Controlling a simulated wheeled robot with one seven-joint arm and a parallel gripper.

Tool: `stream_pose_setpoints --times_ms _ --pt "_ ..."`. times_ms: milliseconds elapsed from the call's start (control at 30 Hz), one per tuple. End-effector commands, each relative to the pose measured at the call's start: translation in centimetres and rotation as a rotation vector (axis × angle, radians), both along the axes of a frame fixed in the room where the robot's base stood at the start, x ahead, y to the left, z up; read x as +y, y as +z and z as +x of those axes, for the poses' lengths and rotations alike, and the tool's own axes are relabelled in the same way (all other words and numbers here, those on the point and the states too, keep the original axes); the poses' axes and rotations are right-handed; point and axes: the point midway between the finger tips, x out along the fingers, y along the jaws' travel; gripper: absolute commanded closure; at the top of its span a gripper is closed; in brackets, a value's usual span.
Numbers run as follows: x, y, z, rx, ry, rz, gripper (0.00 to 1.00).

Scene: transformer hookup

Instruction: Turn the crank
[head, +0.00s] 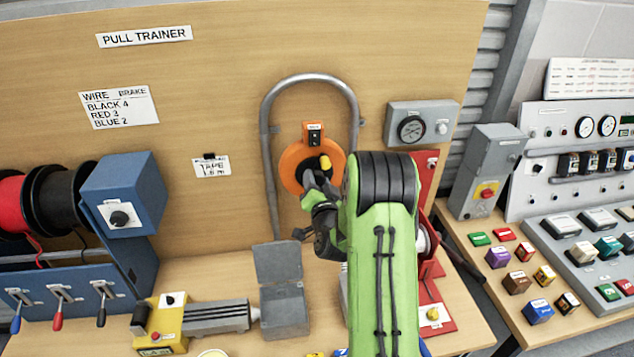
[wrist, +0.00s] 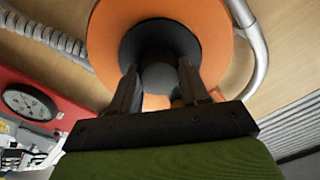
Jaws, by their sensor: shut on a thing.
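My gripper (head: 318,182) reaches up to the reel's front and is shut on the crank. In the wrist view, the two fingers of my gripper (wrist: 160,85) stand on either side of a grey round piece (wrist: 160,76) in front of the reel's dark centre. The orange disc (wrist: 216,32) fills the space behind. A bit of yellow shows by the right finger. My wrist hides part of the reel's lower right side.
A bent grey pipe (head: 268,130) arches around the reel. A grey gauge box (head: 421,124) and a red stand (head: 430,185) are to the right. An open grey box (head: 283,300) and a yellow tool (head: 165,322) lie on the bench below.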

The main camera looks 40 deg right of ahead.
Motion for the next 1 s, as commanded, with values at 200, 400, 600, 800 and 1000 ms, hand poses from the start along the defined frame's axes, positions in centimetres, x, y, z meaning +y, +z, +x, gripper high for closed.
stream_pose_setpoints --times_ms 200,400,600,800,1000 --pt "-0.05 0.00 -0.02 -0.068 -0.001 0.142 1.00" --pt "-0.08 -0.03 -0.04 -0.111 -0.001 0.232 1.00" --pt "-0.05 -0.04 -0.02 -0.134 -0.001 0.279 1.00" --pt "-0.04 -0.04 -0.02 -0.141 0.000 0.293 1.00" --pt "-0.04 -0.04 -0.02 -0.141 -0.001 0.293 1.00"
